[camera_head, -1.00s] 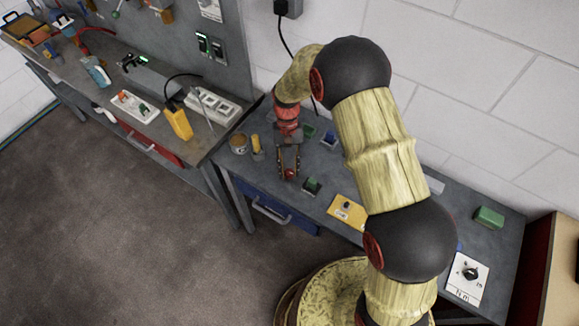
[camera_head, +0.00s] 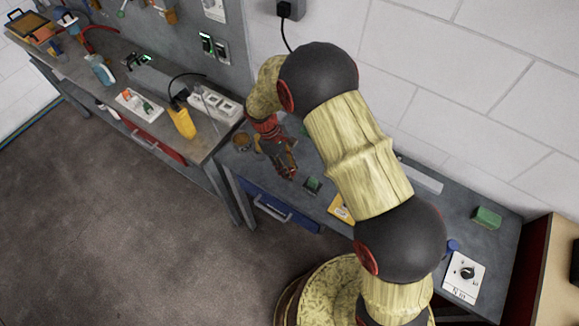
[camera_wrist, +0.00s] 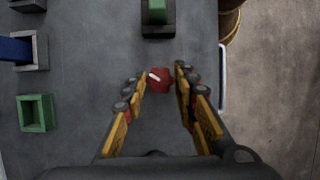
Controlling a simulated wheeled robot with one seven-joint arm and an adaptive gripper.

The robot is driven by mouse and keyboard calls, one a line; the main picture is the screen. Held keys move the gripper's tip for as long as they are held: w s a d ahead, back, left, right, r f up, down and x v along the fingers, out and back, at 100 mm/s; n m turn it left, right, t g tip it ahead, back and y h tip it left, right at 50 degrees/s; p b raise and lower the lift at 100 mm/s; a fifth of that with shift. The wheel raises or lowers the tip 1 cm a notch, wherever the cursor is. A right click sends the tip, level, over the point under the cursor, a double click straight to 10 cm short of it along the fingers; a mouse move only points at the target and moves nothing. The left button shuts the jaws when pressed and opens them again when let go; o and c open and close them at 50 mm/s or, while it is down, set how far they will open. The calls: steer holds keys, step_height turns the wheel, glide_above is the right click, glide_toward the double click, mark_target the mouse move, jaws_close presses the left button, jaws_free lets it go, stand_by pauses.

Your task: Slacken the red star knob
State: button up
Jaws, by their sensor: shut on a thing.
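The red star knob (camera_wrist: 159,80) shows in the wrist view on the grey bench top, with a pale line across it.
A dark holder with a green block (camera_wrist: 157,14) stands close beyond the knob, also visible in the head view (camera_head: 313,185). A blue piece in a holder (camera_wrist: 18,49) and a green open box (camera_wrist: 36,113) lie left. The bench's front edge with a drawer handle (camera_wrist: 222,75) is close right.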

steer(key=n+t, duration=0.1)
steer(key=n, duration=0.2)
steer(key=n+t+p, duration=0.1)
steer(key=n, duration=0.2)
steer(key=shift+s+a+h, duration=0.1)
steer(key=shift+s+h, duration=0.05)
steer(key=shift+h, duration=0.25)
steer(key=n+t, duration=0.1)
steer(key=n, duration=0.2)
steer(key=n+t, duration=0.1)
steer(key=n, duration=0.2)
steer(key=shift+s+n+t+p, duration=0.15)
steer(key=shift+n+t+p, duration=0.2)
steer(key=shift+n+t, duration=0.05)
steer(key=n+t, duration=0.1)
steer(key=n, duration=0.1)
steer(key=n+y+b, duration=0.1)
steer(key=n, duration=0.2)
steer(key=shift+s+t+y, duration=0.1)
steer(key=shift+t+y, duration=0.2)
steer(key=shift+t, duration=0.1)
steer(key=n, duration=0.1)
steer(key=n+y+b, duration=0.1)
steer(key=n, duration=0.2)
steer(key=shift+d+n+t+y+b, duration=0.3)
steer(key=shift+b, duration=0.05)
steer(key=shift+n+y+b, duration=0.35)
steer(key=shift+n+y, duration=0.05)
steer(key=shift+n, duration=0.6)
steer(key=o, duration=1.1)
